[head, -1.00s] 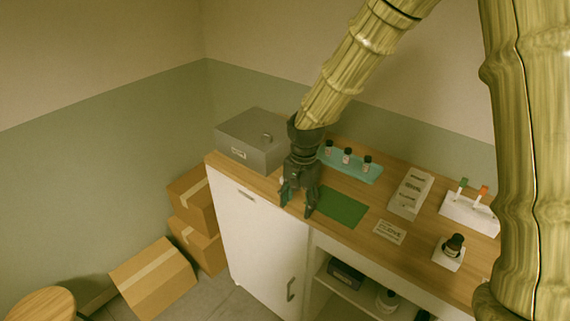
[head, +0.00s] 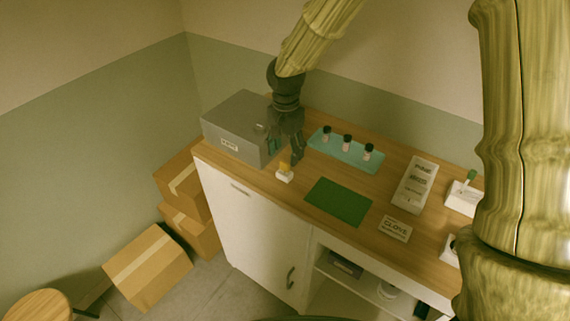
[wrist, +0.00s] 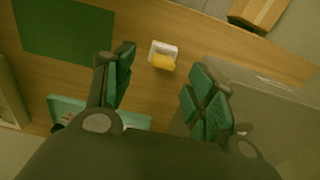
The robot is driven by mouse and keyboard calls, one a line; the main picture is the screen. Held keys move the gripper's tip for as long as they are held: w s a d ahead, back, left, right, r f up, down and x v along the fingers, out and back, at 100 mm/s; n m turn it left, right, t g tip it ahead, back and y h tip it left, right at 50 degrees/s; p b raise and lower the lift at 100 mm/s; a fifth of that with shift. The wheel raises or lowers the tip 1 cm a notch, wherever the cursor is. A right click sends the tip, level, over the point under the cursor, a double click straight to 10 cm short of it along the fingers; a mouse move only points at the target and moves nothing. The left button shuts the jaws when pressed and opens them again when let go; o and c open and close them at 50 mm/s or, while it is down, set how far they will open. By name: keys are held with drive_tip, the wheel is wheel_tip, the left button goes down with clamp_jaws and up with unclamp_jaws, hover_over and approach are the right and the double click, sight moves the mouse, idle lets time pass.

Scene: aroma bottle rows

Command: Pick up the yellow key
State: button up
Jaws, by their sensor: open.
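The yellow key (head: 284,167) stands in a small white holder (head: 285,177) on the wooden counter, just right of the grey metal box. In the wrist view the yellow key (wrist: 163,62) shows between and beyond my fingertips, with the white holder (wrist: 163,47) behind it. My gripper (head: 287,155) is above the counter behind the key, beside the box. In the wrist view my gripper (wrist: 160,75) is open with its two green-padded fingers apart and nothing between them. I cannot tell its exact height above the key.
The grey metal box (head: 240,128) is close beside my gripper. A green mat (head: 338,201) lies to the right of the key. A teal tray (head: 346,153) with small bottles is behind the mat. A white labelled block (head: 415,184) and a CLOVE card (head: 395,229) are further right.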

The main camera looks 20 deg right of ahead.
sight(285, 162)
drive_tip(key=shift+w+f, duration=0.35)
drive_tip(key=shift+f, duration=0.4)
drive_tip(key=shift+s, duration=0.4)
drive_tip(key=shift+f+p, duration=0.15)
drive_tip(key=shift+p, duration=0.3)
drive_tip(key=shift+w+a+f+p, duration=0.1)
drive_tip(key=shift+w+f+p, duration=0.1)
drive_tip(key=shift+f+p, duration=0.3)
drive_tip(key=shift+w+f+p, duration=0.2)
drive_tip(key=shift+f, duration=0.5)
drive_tip(key=shift+s+f+p, duration=0.1)
drive_tip(key=shift+f+p, duration=0.2)
drive_tip(key=shift+f, duration=0.9)
drive_tip(key=c, duration=0.9)
